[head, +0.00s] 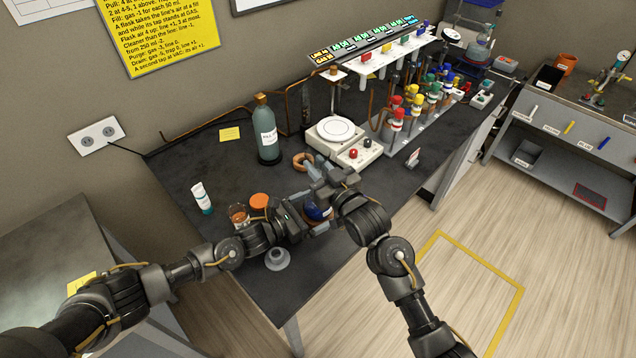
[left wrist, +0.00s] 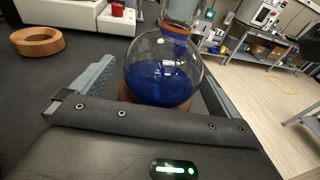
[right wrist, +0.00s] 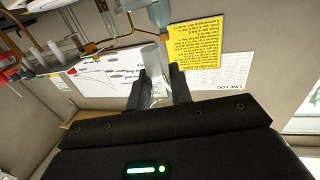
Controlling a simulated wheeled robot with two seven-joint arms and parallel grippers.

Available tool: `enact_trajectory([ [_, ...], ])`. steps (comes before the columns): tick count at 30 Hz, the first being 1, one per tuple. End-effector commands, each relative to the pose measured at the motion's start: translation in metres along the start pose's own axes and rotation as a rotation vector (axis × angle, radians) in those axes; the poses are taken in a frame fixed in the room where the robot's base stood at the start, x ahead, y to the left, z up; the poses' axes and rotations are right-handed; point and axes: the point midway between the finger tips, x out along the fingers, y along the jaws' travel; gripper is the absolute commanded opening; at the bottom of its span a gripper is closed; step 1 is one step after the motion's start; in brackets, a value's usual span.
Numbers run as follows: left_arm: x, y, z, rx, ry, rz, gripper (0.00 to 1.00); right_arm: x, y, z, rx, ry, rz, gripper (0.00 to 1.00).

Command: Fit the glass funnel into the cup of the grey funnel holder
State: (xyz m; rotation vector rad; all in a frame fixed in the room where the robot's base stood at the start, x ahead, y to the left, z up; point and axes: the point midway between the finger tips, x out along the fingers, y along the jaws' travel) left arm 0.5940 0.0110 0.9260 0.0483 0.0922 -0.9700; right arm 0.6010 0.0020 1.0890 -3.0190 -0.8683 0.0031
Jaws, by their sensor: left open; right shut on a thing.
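A clear glass piece, which looks like the funnel (right wrist: 153,65), is between the fingers of my right gripper (right wrist: 156,85). My right gripper (head: 322,174) is shut on it, above the flask in the head view, where the glass is hard to make out. A round flask of blue liquid (left wrist: 160,80) stands between the spread fingers of my left gripper (left wrist: 155,95). Clear glass (left wrist: 183,10) shows above its orange neck ring; whether it touches the neck I cannot tell. The small round grey piece, probably the funnel holder (head: 278,259), stands at the bench's front edge, clear of both grippers.
A cork ring (head: 303,161), a green bottle (head: 267,135) and a white hotplate (head: 343,142) stand behind the grippers. An amber-coloured jar (head: 239,214), an orange lid (head: 259,201) and a white tube (head: 202,198) are at left. The bench between tube and bottle is clear.

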Motion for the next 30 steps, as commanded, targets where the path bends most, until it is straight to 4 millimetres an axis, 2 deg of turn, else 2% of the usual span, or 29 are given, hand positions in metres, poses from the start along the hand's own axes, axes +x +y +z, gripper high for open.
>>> enact_trajectory([
  [6,0.0,0.0,0.0,0.0,0.0,0.0,1.0,0.0,0.0,0.009,0.0,0.0,0.0,0.0],
  [11,0.0,0.0,0.0,0.0,0.0,0.0,1.0,0.0,0.0,0.033,0.001,-0.003,0.0,0.0],
  [16,-0.001,0.0,0.007,0.0,0.0,0.0,1.0,0.0,0.0,0.049,0.0,0.0,0.0,0.0],
  [29,-0.001,0.0,0.003,0.0,0.0,0.0,1.0,0.0,0.0,0.056,0.0,0.001,0.0,0.0],
  [30,-0.001,0.0,0.004,0.0,0.0,0.0,1.0,0.0,0.0,0.055,0.0,0.002,0.0,0.24],
])
